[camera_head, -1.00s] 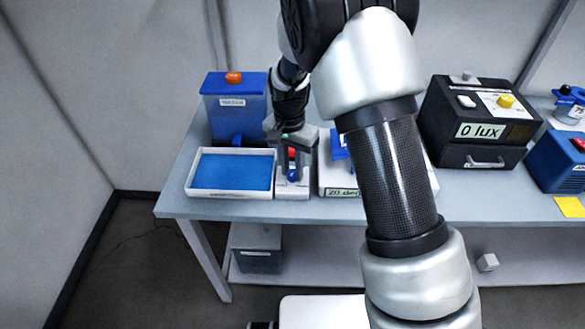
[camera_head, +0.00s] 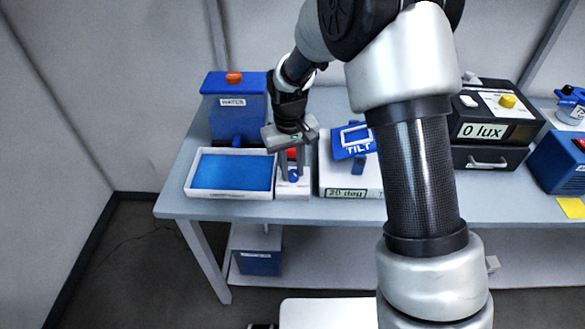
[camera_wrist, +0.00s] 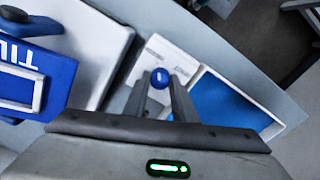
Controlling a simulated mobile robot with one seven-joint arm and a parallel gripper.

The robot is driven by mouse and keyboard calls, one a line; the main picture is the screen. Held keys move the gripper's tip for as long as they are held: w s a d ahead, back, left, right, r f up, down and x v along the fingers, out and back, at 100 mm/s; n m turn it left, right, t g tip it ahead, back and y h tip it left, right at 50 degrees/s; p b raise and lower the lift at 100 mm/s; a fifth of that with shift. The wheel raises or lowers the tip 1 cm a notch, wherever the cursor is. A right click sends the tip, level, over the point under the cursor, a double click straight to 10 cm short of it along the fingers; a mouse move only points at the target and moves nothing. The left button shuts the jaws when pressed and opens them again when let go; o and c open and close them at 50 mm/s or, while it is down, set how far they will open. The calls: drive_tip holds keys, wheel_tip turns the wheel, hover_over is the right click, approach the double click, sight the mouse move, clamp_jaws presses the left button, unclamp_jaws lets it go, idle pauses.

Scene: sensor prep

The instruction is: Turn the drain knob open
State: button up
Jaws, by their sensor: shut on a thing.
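The knob's exact turn angle is hard to tell.
The white-rimmed tray holds blue water. A blue tank (camera_head: 235,108) labelled WATER stands behind it. A white platform (camera_head: 340,178) with a blue TILT frame (camera_head: 352,141) is close on the right. A black lux box (camera_head: 487,130) stands farther right.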

sight(290, 174)
drive_tip(key=shift+r+n, duration=0.1)
drive_tip(key=shift+n, duration=0.9)
drive_tip(key=o, duration=1)
drive_tip(key=shift+o, duration=0.2)
wheel_tip(290, 174, up, 17)
drive_tip(key=p, duration=0.1)
drive_tip(key=shift+s+a+r, duration=0.2)
drive_tip(key=shift+a, duration=0.1)
